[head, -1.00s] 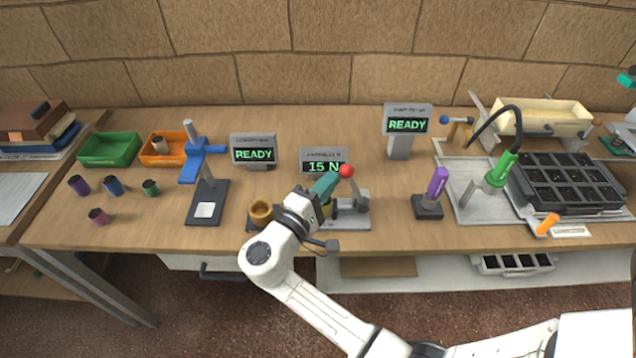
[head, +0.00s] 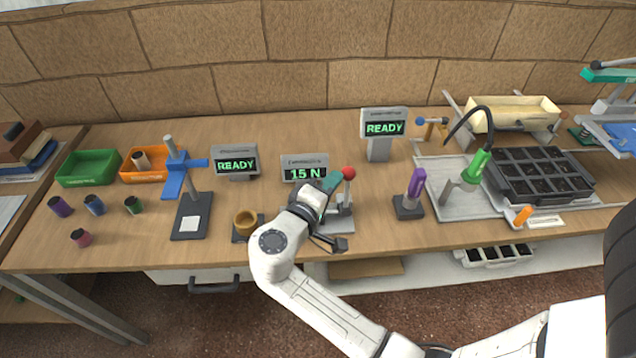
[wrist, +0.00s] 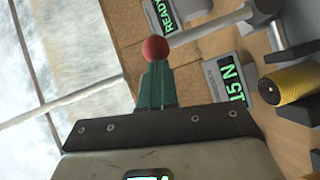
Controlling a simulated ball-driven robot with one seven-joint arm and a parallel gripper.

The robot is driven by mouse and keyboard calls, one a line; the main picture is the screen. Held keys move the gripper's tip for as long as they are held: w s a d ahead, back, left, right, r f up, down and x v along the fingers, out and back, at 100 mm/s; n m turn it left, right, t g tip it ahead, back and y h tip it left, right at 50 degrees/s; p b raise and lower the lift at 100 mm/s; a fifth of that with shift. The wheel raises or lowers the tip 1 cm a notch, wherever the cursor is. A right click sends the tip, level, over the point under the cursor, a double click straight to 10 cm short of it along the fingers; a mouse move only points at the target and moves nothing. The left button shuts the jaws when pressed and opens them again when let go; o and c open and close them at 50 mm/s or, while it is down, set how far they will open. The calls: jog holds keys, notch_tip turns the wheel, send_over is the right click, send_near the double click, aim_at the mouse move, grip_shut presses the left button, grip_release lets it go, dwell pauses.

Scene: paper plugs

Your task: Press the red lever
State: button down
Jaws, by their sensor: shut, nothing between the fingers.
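The red lever shows as a red ball knob (head: 349,173) on a grey press stand (head: 341,219) near the middle of the bench. In the wrist view the red knob (wrist: 155,48) sits right at the fingertips, on a grey rod that runs off to the right. My gripper (head: 334,181) has teal fingers, shut and empty, with the tips at or very near the knob. It also shows in the wrist view (wrist: 155,70); I cannot tell whether the tips touch the knob. The display (head: 305,169) behind the lever reads "15 N". My arm hides part of the press stand.
Displays reading READY stand to the left (head: 235,163) and to the right (head: 384,131). A purple-handled tool (head: 415,187) stands right of the press. Bare bench lies between the press and that tool.

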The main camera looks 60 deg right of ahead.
aim_at(350, 175)
jog(key=shift+s+d+r+m+t+y, duration=0.2)
jog(key=shift+s+d+m+y, duration=0.15)
jog(key=shift+s+d+m, duration=0.25)
jog(key=shift+s+d+r+m+t+y, duration=0.1)
jog(key=shift+s+d+r+m+y, duration=0.2)
jog(key=shift+s, duration=0.35)
jog(key=shift+s+d+f+m+t+y+p, duration=0.2)
jog(key=shift+s+d+m+y, duration=0.2)
jog(key=shift+s+d, duration=0.15)
jog(key=shift+s+d+f+m+t+y+p, duration=0.15)
jog(key=shift+s+d+m+y, duration=0.25)
jog(key=shift+s, duration=0.25)
jog(key=shift+s+d, duration=0.15)
